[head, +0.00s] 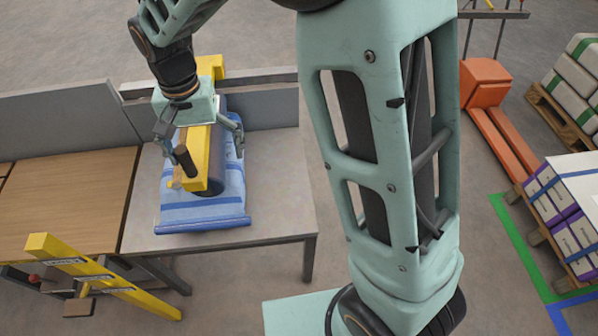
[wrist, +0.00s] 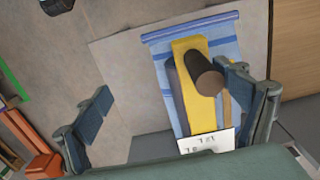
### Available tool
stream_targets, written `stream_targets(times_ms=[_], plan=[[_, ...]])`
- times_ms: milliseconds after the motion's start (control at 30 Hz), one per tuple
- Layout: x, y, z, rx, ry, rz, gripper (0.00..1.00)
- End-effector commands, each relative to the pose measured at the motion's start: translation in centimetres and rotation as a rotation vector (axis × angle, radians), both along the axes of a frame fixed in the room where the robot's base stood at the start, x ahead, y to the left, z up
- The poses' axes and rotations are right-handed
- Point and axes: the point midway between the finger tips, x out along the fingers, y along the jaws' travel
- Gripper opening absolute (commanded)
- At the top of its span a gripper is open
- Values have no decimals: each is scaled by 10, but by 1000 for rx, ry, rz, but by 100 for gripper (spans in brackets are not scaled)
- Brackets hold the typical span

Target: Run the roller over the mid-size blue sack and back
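The blue sack (head: 200,217), pale blue with darker stripes and a rolled end, lies flat on a grey table; it also shows in the wrist view (wrist: 227,50). The roller has a yellow frame (head: 203,150) and a dark cylinder (head: 214,172), and it rests on the sack. Its dark brown handle (head: 185,160) sticks up from the frame; it shows in the wrist view (wrist: 204,76) too. My gripper (head: 199,138) is above the roller with its fingers spread wide. In the wrist view the handle is close to the right finger, apart from the left one; contact cannot be told.
The grey table (head: 275,190) has bare room right of the sack. Low grey panels (head: 266,105) stand behind it. A wooden table (head: 60,205) adjoins at left, with a yellow frame (head: 105,280) in front. An orange pallet truck (head: 485,90) stands far right, beside loaded pallets.

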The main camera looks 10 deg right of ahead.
Motion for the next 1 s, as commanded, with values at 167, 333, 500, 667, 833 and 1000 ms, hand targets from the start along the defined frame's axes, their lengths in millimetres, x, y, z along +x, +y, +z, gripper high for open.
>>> stream_targets(times_ms=[167,333,500,667,833,1000], plan=[[-1,-25,0,0,-1,-3,90],[-2,-47,0,-1,-1,-4,90],[-2,-69,0,-1,-1,-3,90],[-4,-90,0,-1,0,-4,90],[-5,-112,0,0,0,-4,90],[-5,-134,0,0,-1,-3,90]])
